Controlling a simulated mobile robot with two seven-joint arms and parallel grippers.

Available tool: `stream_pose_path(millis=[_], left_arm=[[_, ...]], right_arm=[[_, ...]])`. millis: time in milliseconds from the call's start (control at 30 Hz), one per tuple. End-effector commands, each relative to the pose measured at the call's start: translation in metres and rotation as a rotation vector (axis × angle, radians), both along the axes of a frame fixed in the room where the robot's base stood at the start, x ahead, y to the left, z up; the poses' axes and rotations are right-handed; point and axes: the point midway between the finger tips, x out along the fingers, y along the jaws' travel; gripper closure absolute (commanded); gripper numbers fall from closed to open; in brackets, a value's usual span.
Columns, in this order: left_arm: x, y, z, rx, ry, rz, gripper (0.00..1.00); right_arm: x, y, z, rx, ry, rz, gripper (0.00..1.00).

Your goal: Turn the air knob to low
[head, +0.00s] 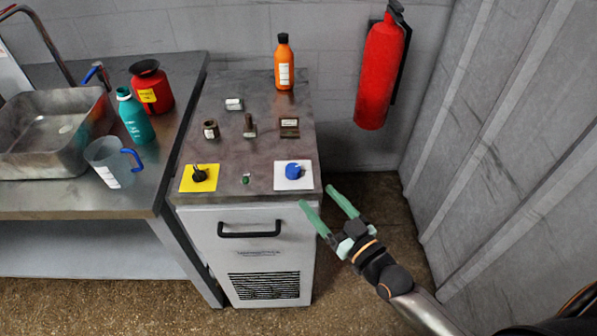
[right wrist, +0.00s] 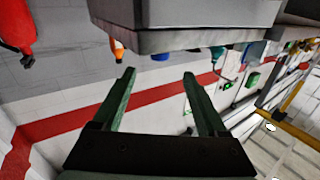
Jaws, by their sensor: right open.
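A blue knob (head: 294,171) sits on a white square plate (head: 306,183) at the front right of the cabinet top. A black knob (head: 199,175) sits on a yellow square plate (head: 187,185) at the front left. No label that I can read says which one is the air knob. My right gripper (head: 319,198) is open and empty, off the cabinet's front right corner, apart from the blue knob. Its two green fingers also show in the right wrist view (right wrist: 158,76), with nothing between them. My left gripper is not in view.
The cabinet (head: 215,215) has a black front handle (head: 249,233). Small items and an orange bottle (head: 284,62) stand on its top. A red extinguisher (head: 380,75) hangs behind. A sink table (head: 172,135) with a teal bottle (head: 135,118) adjoins at left. Floor at right is clear.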

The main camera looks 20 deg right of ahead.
Motion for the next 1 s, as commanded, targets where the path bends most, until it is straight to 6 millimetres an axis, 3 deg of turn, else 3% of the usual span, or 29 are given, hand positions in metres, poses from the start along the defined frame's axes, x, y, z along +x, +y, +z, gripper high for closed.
stream_pose_path(millis=[300, 500, 967, 1000], left_arm=[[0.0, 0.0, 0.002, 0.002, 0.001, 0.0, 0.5], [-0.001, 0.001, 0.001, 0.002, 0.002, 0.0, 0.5], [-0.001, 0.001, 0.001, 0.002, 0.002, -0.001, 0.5], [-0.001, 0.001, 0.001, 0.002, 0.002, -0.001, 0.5]], right_arm=[[0.057, 0.016, 0.001, -0.001, -0.001, 0.0, 0.24], [0.082, 0.022, 0.0, -0.001, 0.001, 0.0, 0.24], [0.092, 0.025, 0.0, -0.002, 0.001, 0.001, 0.24], [0.092, 0.025, 0.0, -0.001, 0.002, 0.001, 0.28]])
